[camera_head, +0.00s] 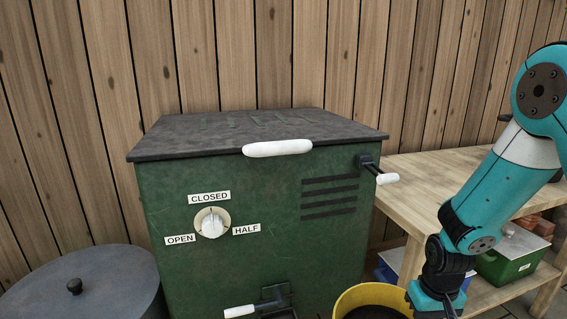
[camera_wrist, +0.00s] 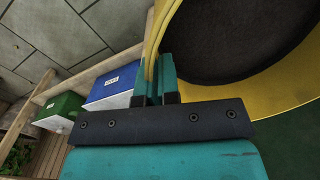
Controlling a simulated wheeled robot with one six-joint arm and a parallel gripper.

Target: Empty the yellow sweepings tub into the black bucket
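The yellow tub (camera_head: 347,300) shows at the bottom edge of the head view, in front of the green cabinet's right side. Dark material (camera_head: 375,312) lies inside it. In the wrist view the tub's yellow wall (camera_wrist: 200,90) curves around a dark round surface. My gripper (camera_wrist: 155,78) has its two teal fingers close on either side of the tub's rim, with the yellow wall between them. It also shows at the tub's right side in the head view (camera_head: 436,300). The tub's base is hidden. I see no black bucket in either view.
A green cabinet (camera_head: 240,190) with a dial, a white-handled lid and a low front handle (camera_head: 250,308) fills the middle. A grey round lid (camera_head: 90,285) is at lower left. A wooden bench (camera_head: 430,170) stands right, with blue (camera_wrist: 112,84) and green boxes (camera_head: 508,262) below.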

